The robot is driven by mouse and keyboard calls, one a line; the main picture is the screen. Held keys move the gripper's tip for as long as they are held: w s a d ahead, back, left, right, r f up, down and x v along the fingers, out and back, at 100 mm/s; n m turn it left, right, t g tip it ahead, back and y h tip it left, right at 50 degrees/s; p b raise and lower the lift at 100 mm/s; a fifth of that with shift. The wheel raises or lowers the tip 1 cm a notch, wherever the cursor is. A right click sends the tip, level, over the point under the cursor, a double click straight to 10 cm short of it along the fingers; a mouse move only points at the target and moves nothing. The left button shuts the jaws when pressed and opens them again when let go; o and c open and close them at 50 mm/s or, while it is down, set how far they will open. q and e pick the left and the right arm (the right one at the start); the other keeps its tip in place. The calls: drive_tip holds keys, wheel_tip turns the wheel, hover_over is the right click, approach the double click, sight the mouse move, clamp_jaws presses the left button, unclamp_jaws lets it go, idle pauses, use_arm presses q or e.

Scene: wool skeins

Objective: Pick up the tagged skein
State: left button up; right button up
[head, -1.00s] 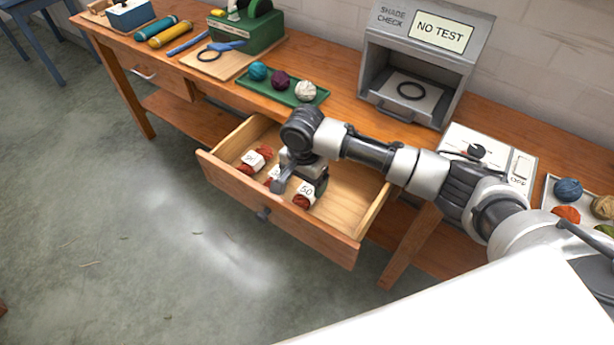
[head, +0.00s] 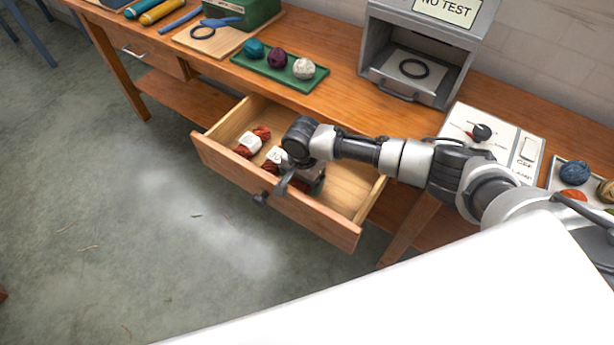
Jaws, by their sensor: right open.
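Rust-red skeins with white paper bands lie in the open wooden drawer (head: 348,190). One skein (head: 262,132) is at the left of the drawer. A second skein (head: 271,166) lies just right of it, partly covered by my right gripper. The band print is too small to read now. My right gripper (head: 300,184) is over the middle of the drawer, pointing down with its jaws open. Whatever lies directly under it is hidden, and I cannot tell whether it touches a skein. My left gripper is out of view.
On the bench, a green tray (head: 262,68) holds three yarn balls behind the drawer. A grey shade-check box (head: 372,30) and a lamp control panel (head: 510,138) stand to the right. A tray with more yarn balls is at the right edge. Floor in front is clear.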

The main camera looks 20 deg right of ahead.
drive_tip(key=shift+f, duration=0.2)
drive_tip(key=shift+r, duration=0.1)
drive_tip(key=c, duration=1)
